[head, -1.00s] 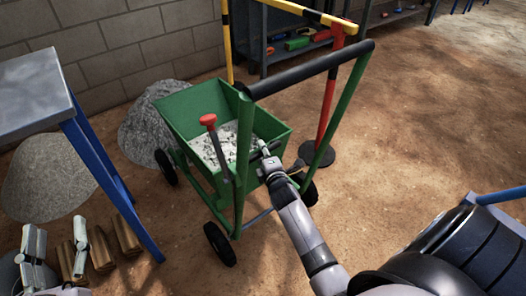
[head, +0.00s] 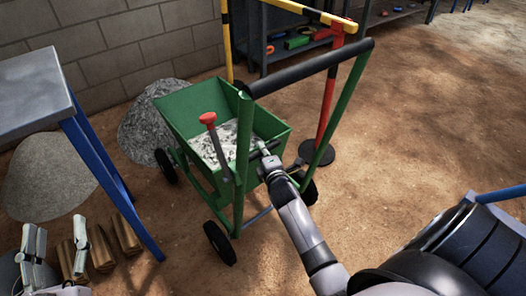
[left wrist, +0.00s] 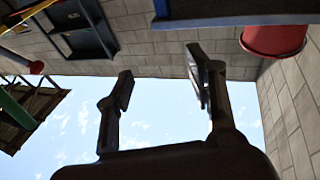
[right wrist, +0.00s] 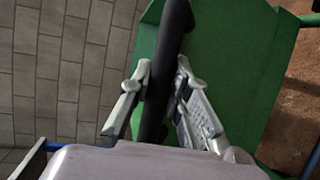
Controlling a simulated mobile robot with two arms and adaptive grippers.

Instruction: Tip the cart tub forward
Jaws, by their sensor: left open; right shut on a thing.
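The green cart tub (head: 178,108) holds pale grey rubble (head: 212,146) and sits level on the wheeled cart. A red-knobbed lever (head: 208,119) stands at its near side. My right gripper (head: 268,162) is at the tub's near right side. In the right wrist view, its fingers (right wrist: 158,105) are shut on a dark bar (right wrist: 160,70) in front of the green tub wall (right wrist: 225,70). My left gripper (head: 54,252) is open and empty at the lower left, pointing up. The left wrist view shows its fingers (left wrist: 160,95) apart against sky.
The cart's black push handle (head: 312,70) rises above the tub. A yellow rail on a red post (head: 328,105) stands behind. A blue-legged table (head: 35,95), gravel piles (head: 45,175) and wooden blocks (head: 103,250) are left. Open dirt floor lies right.

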